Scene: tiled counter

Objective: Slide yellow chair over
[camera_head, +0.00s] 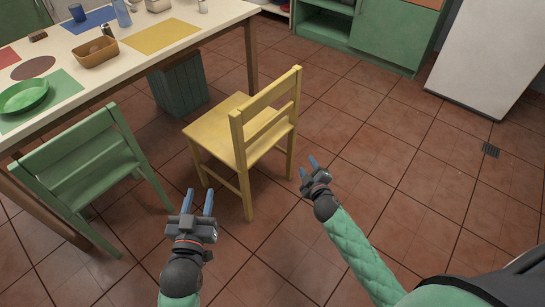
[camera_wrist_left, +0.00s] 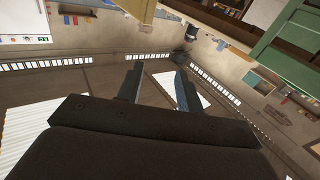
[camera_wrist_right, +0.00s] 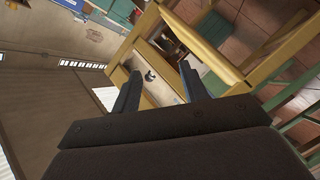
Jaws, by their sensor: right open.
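The yellow chair (camera_head: 219,130) stands upright on the tiled floor in the middle of the head view, its seat toward the table and its slatted back toward the right. My left gripper (camera_head: 198,201) is in front of the chair, low in the head view, with its two blue fingers apart and nothing between them. My right gripper (camera_head: 309,168) is just right of the chair back, open and empty. In the right wrist view the yellow chair frame (camera_wrist_right: 205,45) shows beyond the open fingers. I cannot tell whether the fingers touch it.
A green chair (camera_head: 82,163) stands left, by the white table (camera_head: 150,62) that holds dishes and coloured mats. A green slatted bin (camera_head: 180,85) is behind the yellow chair. A green cabinet (camera_head: 385,37) and a white fridge (camera_head: 490,50) stand at the back. Floor on the right is clear.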

